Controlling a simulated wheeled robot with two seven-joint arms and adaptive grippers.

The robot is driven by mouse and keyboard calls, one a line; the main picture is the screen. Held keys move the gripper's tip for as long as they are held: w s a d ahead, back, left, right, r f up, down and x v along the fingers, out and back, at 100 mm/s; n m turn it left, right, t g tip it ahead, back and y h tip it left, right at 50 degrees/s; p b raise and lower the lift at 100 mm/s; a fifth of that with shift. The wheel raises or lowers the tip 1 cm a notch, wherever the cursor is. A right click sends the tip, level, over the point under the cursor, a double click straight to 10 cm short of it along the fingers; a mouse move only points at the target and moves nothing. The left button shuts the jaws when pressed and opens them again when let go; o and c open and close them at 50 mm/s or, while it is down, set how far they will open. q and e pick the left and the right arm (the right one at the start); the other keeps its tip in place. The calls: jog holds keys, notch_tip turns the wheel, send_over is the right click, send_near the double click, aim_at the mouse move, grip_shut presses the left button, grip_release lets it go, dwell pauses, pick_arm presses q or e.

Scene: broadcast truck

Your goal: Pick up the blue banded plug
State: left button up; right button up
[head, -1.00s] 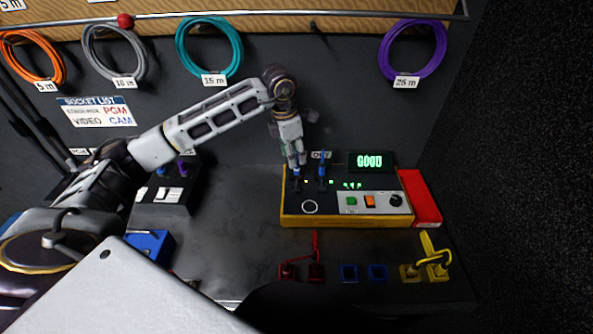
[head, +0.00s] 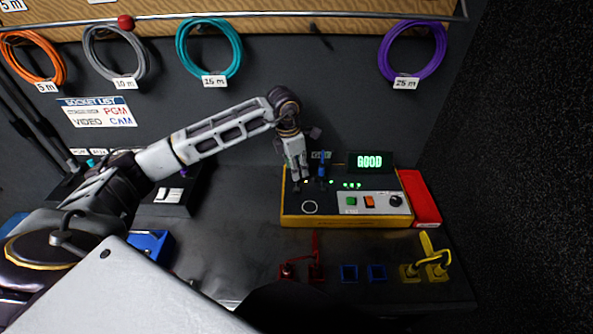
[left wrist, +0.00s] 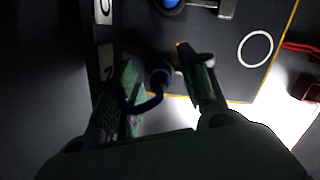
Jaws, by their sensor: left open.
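A dark plug with a blue band (left wrist: 160,76) and a blue cable (left wrist: 142,106) shows between the fingers of my left gripper (left wrist: 165,82) in the left wrist view. The gripper is open around it; I cannot tell whether a finger touches it. In the head view, my left gripper (head: 299,181) points down at the left part of the yellow-edged tester (head: 340,221) and hides this plug. Another blue plug (head: 322,166) stands upright on the tester just to its right. My right gripper is not in view.
The tester has a green display (head: 370,161) reading GOOD, buttons and a knob. A red block (head: 425,197) lies at its right. Red sockets (head: 300,271), blue sockets (head: 363,272) and yellow plugs (head: 432,262) line the front. Coiled cables hang on the back wall.

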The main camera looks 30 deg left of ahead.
pick_arm(q)
jog(key=shift+f, duration=0.3)
jog(key=shift+c, duration=0.4)
grip_shut()
